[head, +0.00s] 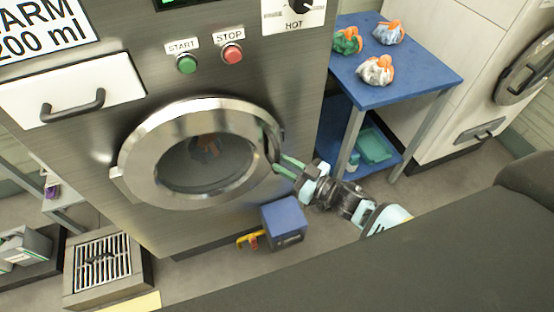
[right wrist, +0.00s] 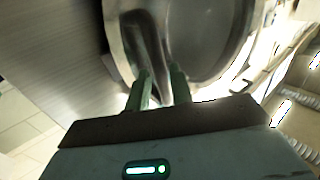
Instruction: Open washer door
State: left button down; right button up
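The washer door (head: 146,185) is a round chrome ring with dark glass on the washer's front. It looks seated against the front panel; I cannot make out a clear gap. Its curved handle (head: 270,143) is on the right side of the ring. My right gripper (head: 281,164) reaches the handle from the lower right. In the right wrist view, the two green fingers (right wrist: 160,73) of this gripper lie on both sides of the dark handle (right wrist: 147,38), with little space between. The ring (right wrist: 118,35) also shows there. My left gripper is not in view.
A blue box (head: 284,219) sits on the floor below the door, beside a yellow and red item (head: 251,239). A blue table (head: 425,77) with several tied bags stands right of the washer. The start (head: 186,64) and stop (head: 232,54) buttons are above the door. A floor grate (head: 100,262) is lower left.

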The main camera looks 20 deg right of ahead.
jog(key=shift+x, duration=1.45)
jog(key=shift+c, duration=0.2)
grip_shut()
